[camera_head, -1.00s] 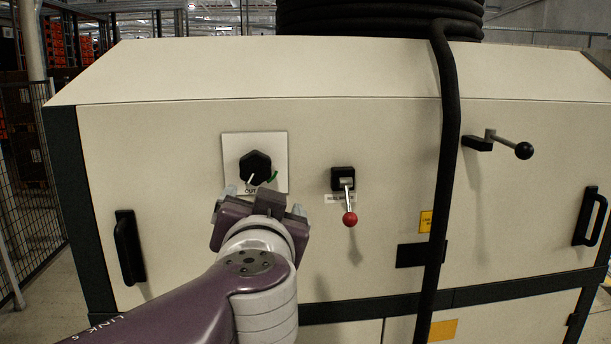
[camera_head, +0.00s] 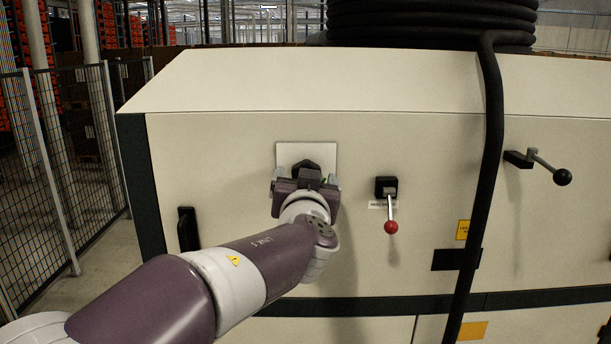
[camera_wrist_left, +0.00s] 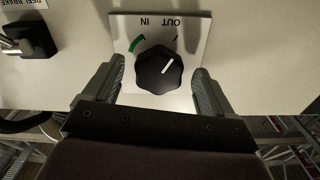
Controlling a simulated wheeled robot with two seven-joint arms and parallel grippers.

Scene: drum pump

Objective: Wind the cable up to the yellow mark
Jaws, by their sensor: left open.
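A black cable (camera_head: 491,140) is wound on a drum (camera_head: 430,22) on top of the cabinet and hangs down its front. I see no yellow mark on the cable itself; a yellow label (camera_head: 462,229) sits on the panel beside it. A black knob (camera_wrist_left: 160,70) on a white plate (camera_wrist_left: 190,40) carries a white pointer line, turned towards the OUT side, away from the green arc by IN. My left gripper (camera_head: 306,174) is open, with its fingers on either side of the knob; the left wrist view shows it (camera_wrist_left: 160,78) too. My right gripper is not in view.
A brake lever with a red ball (camera_head: 391,227) hangs down right of the knob. A crank handle with a black ball (camera_head: 562,177) is further right. A dark bracket (camera_head: 445,260) lies by the cable. A black handle (camera_head: 188,228) is at the left; a mesh fence (camera_head: 60,150) stands beyond.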

